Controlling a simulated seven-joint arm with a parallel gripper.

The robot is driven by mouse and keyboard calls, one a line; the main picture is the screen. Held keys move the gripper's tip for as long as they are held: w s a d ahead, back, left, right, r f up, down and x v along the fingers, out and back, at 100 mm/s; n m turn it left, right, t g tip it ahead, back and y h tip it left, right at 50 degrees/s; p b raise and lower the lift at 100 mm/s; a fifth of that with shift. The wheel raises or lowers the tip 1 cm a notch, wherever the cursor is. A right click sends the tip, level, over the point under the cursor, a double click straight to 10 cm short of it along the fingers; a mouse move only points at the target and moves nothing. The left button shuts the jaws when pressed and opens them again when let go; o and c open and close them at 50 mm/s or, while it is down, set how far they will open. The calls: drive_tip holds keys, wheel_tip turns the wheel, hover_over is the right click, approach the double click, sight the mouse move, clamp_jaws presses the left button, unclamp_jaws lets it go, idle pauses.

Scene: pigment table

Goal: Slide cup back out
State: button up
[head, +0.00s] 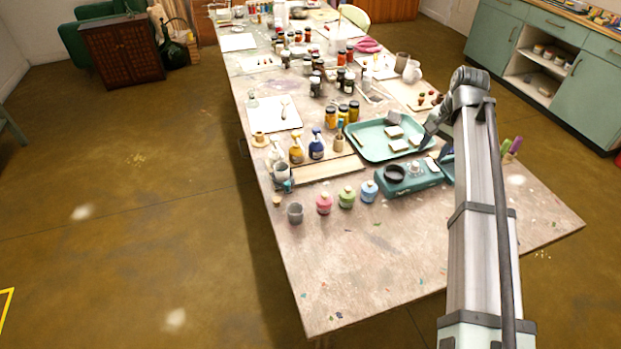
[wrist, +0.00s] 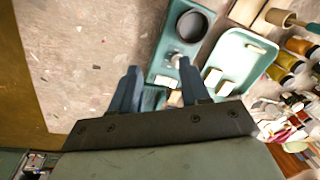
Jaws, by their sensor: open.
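Several cups are in the head view, and I cannot tell which one the task means. A grey cup (head: 295,213) stands upright near the table's left edge. Another grey cup (head: 281,172) stands behind it, with something blue beside it. A brown cup (head: 402,61) stands farther back beside a white jug (head: 411,73). My gripper (wrist: 158,80) is open, its two blue fingers apart with nothing seen held between them. In the wrist view they point toward a teal device (wrist: 166,65) with a dark round dish (wrist: 191,25) on top. In the head view my arm partly hides the gripper.
The teal tray (head: 372,157) with pale blocks lies behind the teal device (head: 415,185). Pink, green and blue bottles (head: 346,198) stand in front of a wooden strip (head: 322,169). Several paint jars crowd the far table. The near table end (head: 400,260) is mostly clear.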

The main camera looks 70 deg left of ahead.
drive_tip(key=s+a+n+h, duration=0.1)
drive_tip(key=s+a, duration=0.4)
drive_tip(key=s, duration=0.4)
drive_tip(key=s+a+n, duration=0.1)
drive_tip(key=s+a, duration=0.5)
drive_tip(key=s, duration=0.3)
drive_tip(key=n, duration=0.1)
hover_over(287, 183)
drive_tip(key=f, duration=0.1)
drive_tip(key=shift+h, duration=0.3)
wheel_tip(287, 183, down, 14)
drive_tip(key=shift+r, duration=0.1)
clamp_jaws()
